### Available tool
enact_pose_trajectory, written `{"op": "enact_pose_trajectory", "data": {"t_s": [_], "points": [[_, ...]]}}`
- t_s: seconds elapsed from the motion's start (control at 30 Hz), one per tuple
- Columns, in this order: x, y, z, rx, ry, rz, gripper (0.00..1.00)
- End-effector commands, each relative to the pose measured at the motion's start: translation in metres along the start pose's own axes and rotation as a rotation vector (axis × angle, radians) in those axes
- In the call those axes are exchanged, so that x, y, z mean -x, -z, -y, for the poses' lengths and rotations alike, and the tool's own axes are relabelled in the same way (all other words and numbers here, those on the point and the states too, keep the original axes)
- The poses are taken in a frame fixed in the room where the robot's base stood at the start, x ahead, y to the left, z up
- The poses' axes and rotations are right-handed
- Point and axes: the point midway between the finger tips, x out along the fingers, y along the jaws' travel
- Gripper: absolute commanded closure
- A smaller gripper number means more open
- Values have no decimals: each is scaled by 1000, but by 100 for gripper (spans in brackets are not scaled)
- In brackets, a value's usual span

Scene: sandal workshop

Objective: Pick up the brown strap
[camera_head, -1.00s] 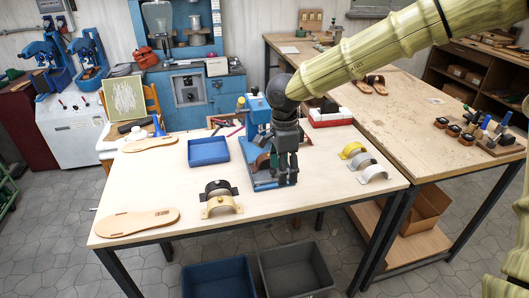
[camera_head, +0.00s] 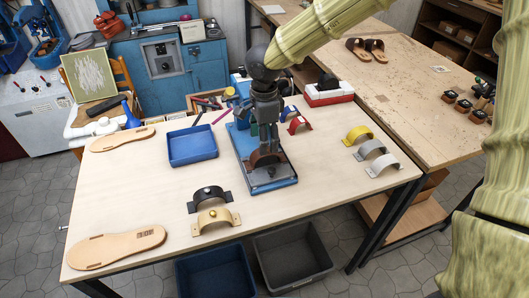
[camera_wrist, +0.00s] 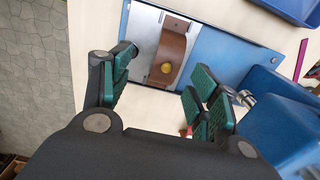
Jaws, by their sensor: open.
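The brown strap (camera_head: 266,161) is a curved band on the metal plate of a blue press base (camera_head: 282,184). In the wrist view the brown strap (camera_wrist: 178,42) arches over the plate, with a round brass stud on it. My gripper (camera_head: 264,146) points down above the strap in the head view and partly hides it. In the wrist view my gripper (camera_wrist: 158,80) has its green-padded fingers spread wide, with nothing between them. The strap lies beyond the fingertips there.
A black strap (camera_head: 209,194) and a tan strap (camera_head: 217,218) stand at the front. Yellow (camera_head: 357,133), grey (camera_head: 371,148) and white (camera_head: 382,163) straps stand at right. A red strap (camera_head: 300,124) stands behind the press. A blue tray (camera_head: 192,158) lies left; bare tabletop surrounds it.

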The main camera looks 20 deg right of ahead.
Motion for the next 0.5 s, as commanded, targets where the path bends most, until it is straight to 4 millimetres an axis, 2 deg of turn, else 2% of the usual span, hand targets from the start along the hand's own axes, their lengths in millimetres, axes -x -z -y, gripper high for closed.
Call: {"op": "enact_pose_trajectory", "data": {"t_s": [0.2, 0.5], "points": [[-22, 1, 17, -1, -15, 0, 39], [-48, 5, 19, -4, -17, -2, 39]]}}
